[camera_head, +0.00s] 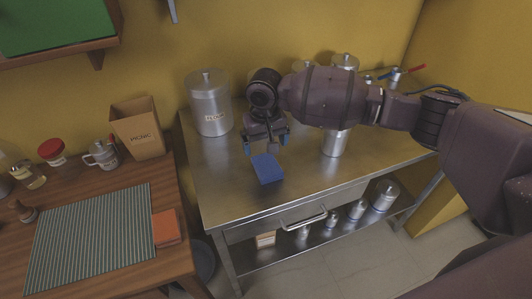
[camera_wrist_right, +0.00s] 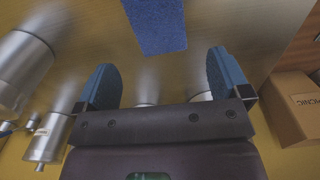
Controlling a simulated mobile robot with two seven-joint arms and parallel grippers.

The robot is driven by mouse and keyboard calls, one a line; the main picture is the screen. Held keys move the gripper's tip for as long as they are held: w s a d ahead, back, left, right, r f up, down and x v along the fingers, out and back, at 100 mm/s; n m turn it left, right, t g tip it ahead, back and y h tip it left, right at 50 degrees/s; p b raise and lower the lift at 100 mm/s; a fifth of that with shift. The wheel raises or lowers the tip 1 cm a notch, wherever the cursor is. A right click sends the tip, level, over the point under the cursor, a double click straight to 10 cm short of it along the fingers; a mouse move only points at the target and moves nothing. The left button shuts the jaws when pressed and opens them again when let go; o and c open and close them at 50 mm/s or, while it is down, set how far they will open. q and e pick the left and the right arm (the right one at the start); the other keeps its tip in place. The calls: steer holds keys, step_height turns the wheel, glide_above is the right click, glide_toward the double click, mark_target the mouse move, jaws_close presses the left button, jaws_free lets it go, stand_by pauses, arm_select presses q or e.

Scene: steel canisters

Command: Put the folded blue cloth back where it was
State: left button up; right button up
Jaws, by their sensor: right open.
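The folded blue cloth (camera_head: 267,168) lies flat on the steel table (camera_head: 215,180), near its front left part. It also shows at the top of the right wrist view (camera_wrist_right: 157,25). My right gripper (camera_head: 267,142) is open and empty, with its blue fingers just behind the cloth in the head view. In the right wrist view the two fingers (camera_wrist_right: 160,62) are spread wide, and the cloth lies beyond their tips, apart from them. My left gripper is not in view.
A large steel canister (camera_head: 209,103) stands left of my right gripper. More canisters stand behind and under my right arm, partly hidden. A wooden table at left holds a PICNIC box (camera_head: 138,130), a striped mat (camera_head: 92,238) and an orange cloth (camera_head: 166,228).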

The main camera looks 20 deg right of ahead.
mark_target(265, 161)
steer(key=shift+r+p, duration=0.45)
steer(key=shift+r, duration=2.25)
